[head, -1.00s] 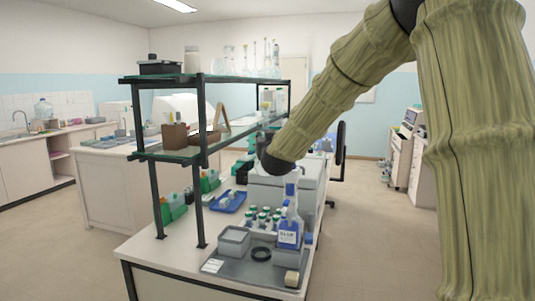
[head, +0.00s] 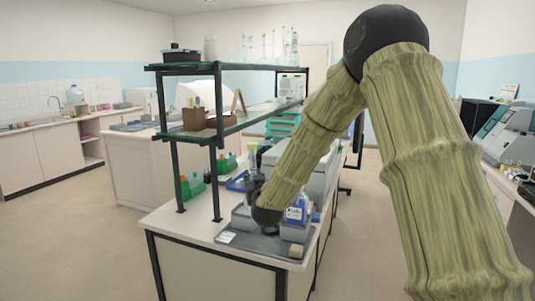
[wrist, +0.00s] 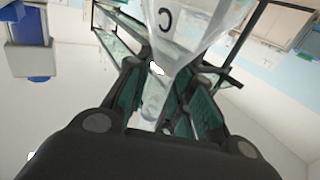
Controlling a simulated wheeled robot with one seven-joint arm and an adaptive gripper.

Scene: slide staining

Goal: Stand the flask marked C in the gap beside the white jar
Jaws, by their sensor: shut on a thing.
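My gripper (wrist: 160,72) is shut on the clear flask marked C (wrist: 185,40), with its dark fingers on both sides of the narrow neck in the wrist view. The letter C shows upside down on the wide part. The white jar (head: 210,49) stands on the top shelf (head: 240,70), right of a black box. Bare shelf shows between the jar and the glassware to its right.
Several glass vessels (head: 270,47) stand on the right of the top shelf. A brown box (head: 194,119) is on the shelf below. A blue-labelled bottle (head: 296,212) and a grey tray (head: 262,246) are on the bench close to my arm. Dark shelf posts (head: 218,150) stand left of it.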

